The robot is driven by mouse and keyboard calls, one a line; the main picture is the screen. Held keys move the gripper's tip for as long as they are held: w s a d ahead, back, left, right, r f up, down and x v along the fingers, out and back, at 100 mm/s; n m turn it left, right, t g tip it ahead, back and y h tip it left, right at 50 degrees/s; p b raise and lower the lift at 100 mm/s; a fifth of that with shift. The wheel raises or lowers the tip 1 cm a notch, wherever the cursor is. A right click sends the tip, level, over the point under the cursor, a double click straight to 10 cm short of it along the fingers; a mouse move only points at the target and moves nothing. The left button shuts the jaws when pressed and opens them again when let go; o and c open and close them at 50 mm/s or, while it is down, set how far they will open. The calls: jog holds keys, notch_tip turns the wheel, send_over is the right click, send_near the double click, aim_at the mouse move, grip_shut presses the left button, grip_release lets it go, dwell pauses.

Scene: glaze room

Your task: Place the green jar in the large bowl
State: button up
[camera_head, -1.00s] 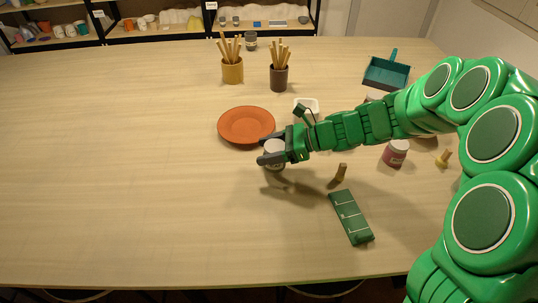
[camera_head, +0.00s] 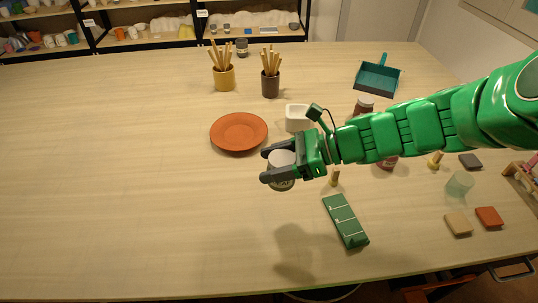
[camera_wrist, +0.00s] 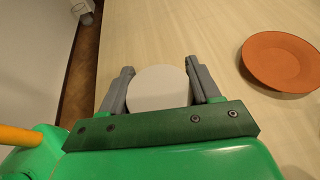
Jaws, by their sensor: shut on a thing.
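My gripper (camera_head: 270,166) is shut on a white-lidded jar (camera_head: 282,159) and holds it upright above the table, clear of the surface. Its lid fills the space between the fingers in the wrist view (camera_wrist: 158,88). A pale label shows on the jar's side; most of its body is hidden, so I cannot tell if it is green. The wide terracotta bowl (camera_head: 239,132) stands empty on the table, just behind and left of my gripper. In the wrist view the bowl (camera_wrist: 283,62) is at the right, apart from the jar.
A yellow pot (camera_head: 223,78) and a dark pot (camera_head: 270,86) with wooden tools stand behind the bowl. A white square dish (camera_head: 297,117) is close behind my gripper. Several small things are at the right. The left of the table is clear.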

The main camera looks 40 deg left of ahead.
jog(key=shift+s+d+r, duration=0.3)
jog(key=shift+s+d, duration=0.1)
jog(key=shift+d, duration=0.15)
jog(key=shift+s+d+r, duration=0.25)
jog(key=shift+s+d, duration=0.1)
jog(key=shift+d, duration=0.15)
